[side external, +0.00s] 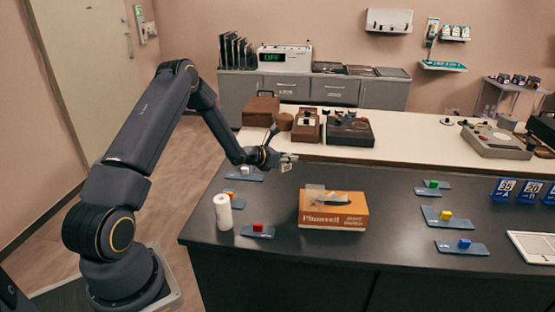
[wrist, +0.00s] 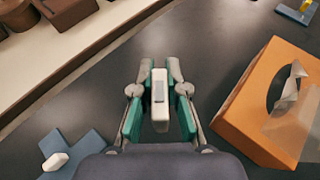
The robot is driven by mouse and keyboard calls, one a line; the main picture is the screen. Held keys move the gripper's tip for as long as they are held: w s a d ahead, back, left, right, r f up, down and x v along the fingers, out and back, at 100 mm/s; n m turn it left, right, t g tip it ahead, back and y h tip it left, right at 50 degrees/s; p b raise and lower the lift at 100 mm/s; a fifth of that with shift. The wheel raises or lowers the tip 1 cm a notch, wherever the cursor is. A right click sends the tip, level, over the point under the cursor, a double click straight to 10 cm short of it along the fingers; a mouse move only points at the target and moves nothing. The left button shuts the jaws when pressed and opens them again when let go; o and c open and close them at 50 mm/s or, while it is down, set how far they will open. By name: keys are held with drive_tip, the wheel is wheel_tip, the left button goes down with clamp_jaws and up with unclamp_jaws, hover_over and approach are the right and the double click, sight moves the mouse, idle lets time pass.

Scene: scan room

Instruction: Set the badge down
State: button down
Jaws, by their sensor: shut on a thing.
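The badge (wrist: 160,100) is a small white block with a grey window on its face. My gripper (wrist: 160,80) is shut on it, with one teal-padded finger on each side. In the side view the badge (side external: 286,167) shows as a small pale piece at the tip of my gripper (side external: 286,161). It is held by the back edge of the dark table (side external: 300,258), behind the tissue box. It appears to be above the table top, but the exact gap is hard to tell.
An orange tissue box (side external: 333,210) stands in front of my gripper. A white cylinder (side external: 223,212) and blue plates with coloured blocks (side external: 257,231) are to the left; more plates (side external: 445,217) and numbered blue cards (side external: 505,190) are to the right. Dark table is bare between.

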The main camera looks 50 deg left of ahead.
drive_tip(key=w+f, duration=0.1)
drive_tip(key=f, duration=0.1)
drive_tip(key=w+a+f, duration=0.1)
drive_tip(key=w+f, duration=0.2)
drive_tip(key=w, duration=0.1)
drive_tip(key=shift+a+f, duration=0.4)
drive_tip(key=shift+w+f, duration=0.2)
drive_tip(key=shift+f, duration=1.55)
drive_tip(key=shift+f, duration=0.2)
drive_tip(key=c, duration=1.2)
unclamp_jaws()
drive_tip(key=shift+r, duration=0.1)
